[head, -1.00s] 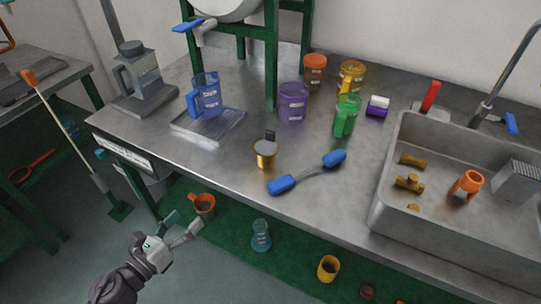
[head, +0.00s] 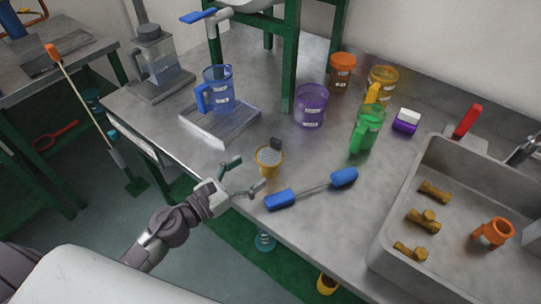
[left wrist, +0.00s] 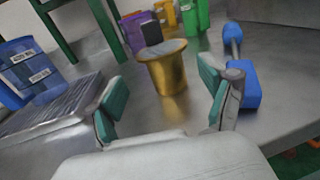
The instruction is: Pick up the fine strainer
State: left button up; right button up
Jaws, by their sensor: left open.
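The fine strainer (head: 269,160) looks like a small gold cup with a pale mesh top and a dark tab at its back. It stands upright on the metal table near the front edge. In the left wrist view the strainer (left wrist: 165,70) stands ahead of the fingers, near the middle. My left gripper (head: 248,175) is open at the table's front edge, just in front of the strainer. Its green-padded fingers (left wrist: 160,98) are spread with nothing between them. My right gripper is in neither view.
A blue-ended tool (head: 312,190) lies just right of the strainer. A blue jug (head: 218,92) stands on a grey tray (head: 200,128) to the left. Purple (head: 311,106) and green (head: 367,130) jugs stand behind. A sink (head: 462,262) is at the right.

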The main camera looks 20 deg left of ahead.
aim_at(267, 158)
pick_arm(q)
jog(key=shift+w+d, duration=0.3)
jog(key=shift+w, duration=0.2)
jog(key=shift+w+d, duration=0.15)
jog(key=shift+w, duration=0.05)
jog(key=p+x, duration=0.1)
jog(key=x, duration=0.1)
jog(key=r+p+x, duration=0.1)
jog(key=x, duration=0.1)
jog(key=shift+d+p, duration=0.2)
jog(key=shift+p, duration=0.1)
jog(key=shift+w+d+f, duration=0.1)
jog(key=shift+w+d, duration=0.15)
jog(key=shift+w, duration=0.2)
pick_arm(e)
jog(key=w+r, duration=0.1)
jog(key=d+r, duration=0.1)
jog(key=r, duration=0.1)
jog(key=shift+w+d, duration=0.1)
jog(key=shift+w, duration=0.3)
